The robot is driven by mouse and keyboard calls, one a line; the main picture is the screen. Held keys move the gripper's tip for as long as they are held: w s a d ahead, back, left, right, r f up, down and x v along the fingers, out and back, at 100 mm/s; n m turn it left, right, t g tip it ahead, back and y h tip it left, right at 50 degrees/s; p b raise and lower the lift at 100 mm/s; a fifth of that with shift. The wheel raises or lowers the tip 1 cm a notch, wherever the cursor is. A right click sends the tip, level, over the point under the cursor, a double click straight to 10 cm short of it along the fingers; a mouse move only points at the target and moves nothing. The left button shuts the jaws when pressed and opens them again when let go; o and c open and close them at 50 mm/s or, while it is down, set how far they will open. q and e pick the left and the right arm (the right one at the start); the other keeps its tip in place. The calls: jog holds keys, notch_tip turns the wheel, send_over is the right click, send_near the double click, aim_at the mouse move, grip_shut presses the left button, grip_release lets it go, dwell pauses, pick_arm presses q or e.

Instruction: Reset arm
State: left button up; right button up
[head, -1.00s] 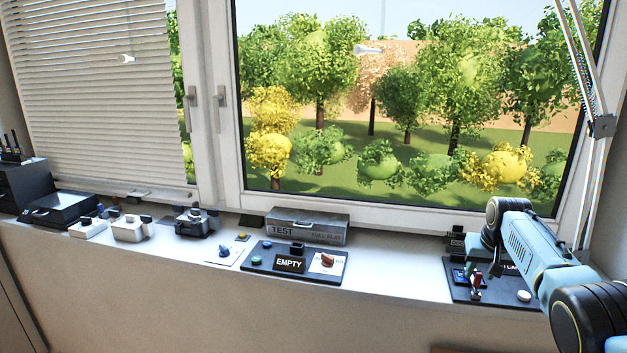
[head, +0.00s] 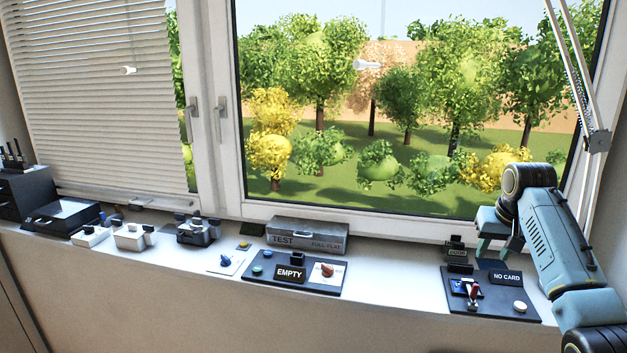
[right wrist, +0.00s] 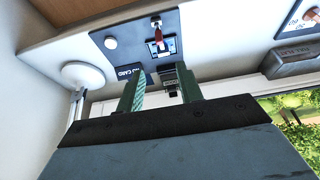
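My right arm comes in from the right of the head view. My right gripper (head: 498,246) points down behind the black "NO CARD" panel (head: 497,312) on the sill. Its two green fingers stand apart with nothing between them, as the right wrist view (right wrist: 160,82) also shows. The panel carries a red-handled switch (head: 474,293), a white button (head: 520,307) and a "NO CARD" label (head: 505,277). A small dark block (head: 456,250) stands behind the panel, to the left of the fingers. My left gripper is not in view.
On the white sill (head: 395,285) is an "EMPTY" panel (head: 262,280) with a red knob (head: 327,271). A grey "TEST" box (head: 307,237) stands behind it. Several small devices sit further left. A lamp arm (head: 598,142) rises at right. The sill between the two panels is clear.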

aim_at(476, 285)
jog(key=b+x, duration=0.2)
jog(key=x, duration=0.9)
jog(key=shift+d+f, duration=0.1)
jog(key=shift+f, duration=0.1)
jog(key=b+x, duration=0.2)
jog(key=b, duration=0.1)
jog(key=shift+w+f, duration=0.1)
jog(key=shift+f, duration=0.15)
jog(key=shift+r+p, duration=0.3)
jog(key=shift+p, duration=0.55)
jog(key=t+p, duration=0.1)
jog(key=p, duration=0.3)
jog(key=s+t+p, duration=0.1)
jog(key=p, duration=0.4)
jog(key=shift+s+r+t+h, duration=0.1)
jog(key=shift+s+t+h, duration=0.15)
jog(key=shift+t+h, duration=0.15)
jog(key=shift+s+t+p, duration=0.25)
jog(key=shift+t+p, duration=0.35)
jog(key=shift+p, duration=0.2)
jog(key=shift+f, duration=0.2)
jog(key=shift+s+a, duration=0.1)
jog(key=shift+a, duration=0.15)
jog(key=shift+s+f, duration=0.1)
